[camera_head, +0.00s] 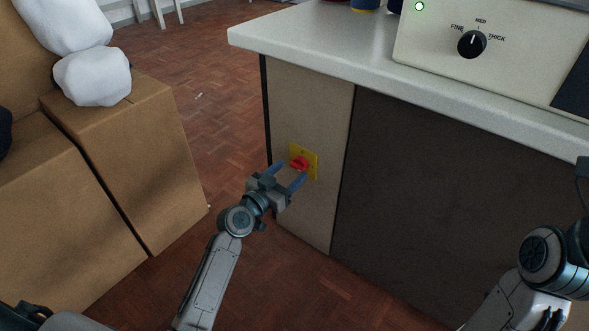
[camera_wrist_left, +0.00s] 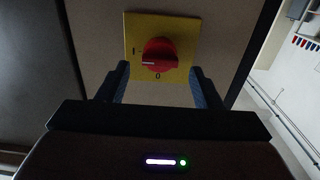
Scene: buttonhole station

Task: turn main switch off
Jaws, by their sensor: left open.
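The main switch is a red rotary knob (camera_head: 299,163) on a yellow plate on the beige side panel of the counter. In the left wrist view the knob (camera_wrist_left: 159,55) shows a white mark on its left part, toward the "I" side; a "0" is printed below it on the plate (camera_wrist_left: 185,27). My left gripper (camera_head: 289,172) is open, its two blue fingers pointing at the switch. In the wrist view the fingertips lie at either side of the knob's lower part; I cannot tell whether they touch it. My right arm shows at the right edge, its gripper out of frame.
A white countertop (camera_head: 330,45) overhangs the panel above the switch. A machine (camera_head: 440,45) with a thickness dial and a lit green lamp stands on it. Cardboard boxes (camera_head: 140,170) with white bundles (camera_head: 92,77) stand at left. Wooden floor (camera_head: 195,70) is free between boxes and counter.

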